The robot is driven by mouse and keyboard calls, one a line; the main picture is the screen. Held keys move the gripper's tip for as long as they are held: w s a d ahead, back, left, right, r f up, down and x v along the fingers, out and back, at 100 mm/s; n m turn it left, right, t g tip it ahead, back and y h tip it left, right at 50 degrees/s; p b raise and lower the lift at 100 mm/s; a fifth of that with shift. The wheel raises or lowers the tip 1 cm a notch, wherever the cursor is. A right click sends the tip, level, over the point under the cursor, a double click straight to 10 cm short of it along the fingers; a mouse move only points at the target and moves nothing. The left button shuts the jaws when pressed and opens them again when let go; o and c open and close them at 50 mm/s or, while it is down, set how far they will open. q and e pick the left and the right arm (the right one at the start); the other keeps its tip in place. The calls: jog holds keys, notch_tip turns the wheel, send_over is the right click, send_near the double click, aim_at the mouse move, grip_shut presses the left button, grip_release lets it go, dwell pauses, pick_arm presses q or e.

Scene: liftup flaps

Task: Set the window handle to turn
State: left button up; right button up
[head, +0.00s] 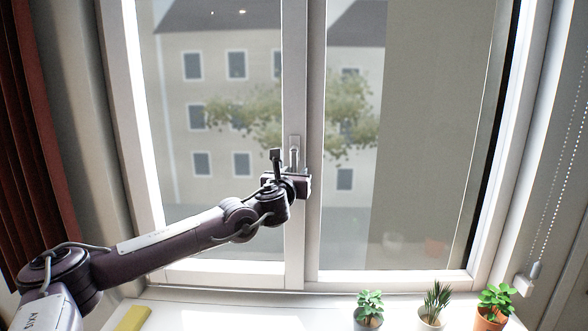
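The window handle (294,152) is a small pale grey piece on the white middle post of the window, and its lower part is hidden by my gripper. It appears to stand upright. My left gripper (286,163) is at the handle, with one dark finger standing up just left of it and a visible gap between. The fingers look apart. The other finger is hard to make out against the handle, and I cannot tell whether anything touches. My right gripper is not in view.
The white window frame (294,80) looks shut. Three potted plants stand on the sill: a grey pot (368,318), a white pot (431,321) and an orange pot (489,320). A yellow object (133,318) lies at the left. A red curtain (35,130) hangs left, a bead cord (563,150) right.

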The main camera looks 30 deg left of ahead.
pick_arm(q)
jog(key=shift+w, duration=0.1)
grip_shut()
jog(key=shift+a+f, duration=0.1)
dwell(0.4)
